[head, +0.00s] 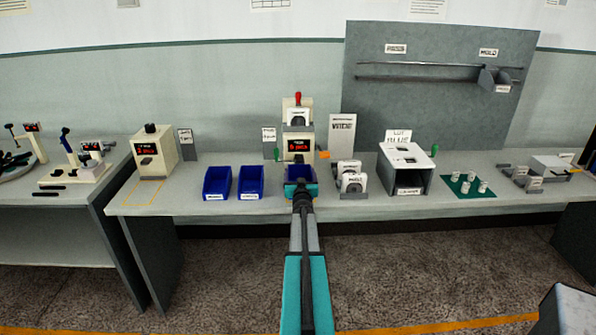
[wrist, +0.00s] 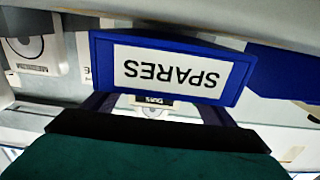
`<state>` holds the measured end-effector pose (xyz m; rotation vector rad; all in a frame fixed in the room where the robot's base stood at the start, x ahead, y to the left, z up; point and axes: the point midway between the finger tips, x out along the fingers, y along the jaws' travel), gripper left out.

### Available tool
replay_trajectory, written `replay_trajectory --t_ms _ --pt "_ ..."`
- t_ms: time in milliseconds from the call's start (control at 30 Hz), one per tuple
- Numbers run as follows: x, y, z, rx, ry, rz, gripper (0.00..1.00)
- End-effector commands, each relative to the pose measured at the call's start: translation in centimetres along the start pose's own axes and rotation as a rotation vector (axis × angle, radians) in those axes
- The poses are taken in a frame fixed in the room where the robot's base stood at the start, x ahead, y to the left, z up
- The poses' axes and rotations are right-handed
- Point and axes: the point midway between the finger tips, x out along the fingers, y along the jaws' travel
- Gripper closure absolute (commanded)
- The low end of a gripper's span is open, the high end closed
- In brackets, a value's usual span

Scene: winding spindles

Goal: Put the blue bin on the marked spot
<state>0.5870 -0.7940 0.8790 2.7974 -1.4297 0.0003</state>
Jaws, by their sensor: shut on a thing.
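The blue bin (head: 300,172) is at the end of my arm in the head view, in front of the middle display unit. In the wrist view its front (wrist: 172,72) fills the upper middle, with a white SPARES label upside down. My gripper (head: 301,189) is shut on this bin; the jaw contact is mostly hidden. The marked spot appears to be the yellow outlined patch (head: 143,194) on the left end of the bench, left of and apart from the bin. It looks empty.
Two other blue bins (head: 217,182) (head: 251,182) stand on the bench (head: 380,206) between the outline and my gripper. A beige display box (head: 154,152) stands behind the outline. White-faced parts (head: 353,181) and a grey box (head: 406,172) stand to the right.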

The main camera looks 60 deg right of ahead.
Motion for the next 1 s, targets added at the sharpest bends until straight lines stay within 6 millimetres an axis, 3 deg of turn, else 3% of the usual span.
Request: replay_trajectory --t_ms 200,833,867,933,1000 --pt "1.7 0.7 -0.2 0.001 0.0 0.001 0.49" --pt "1.5 0.5 1.0 0.0 0.001 0.0 0.49" --pt "1.5 0.5 0.9 0.0 0.0 0.0 0.17" --pt "1.5 0.5 0.9 0.0 0.0 0.0 0.05" --pt "1.5 0.6 0.9 0.0 0.0 0.0 0.03"
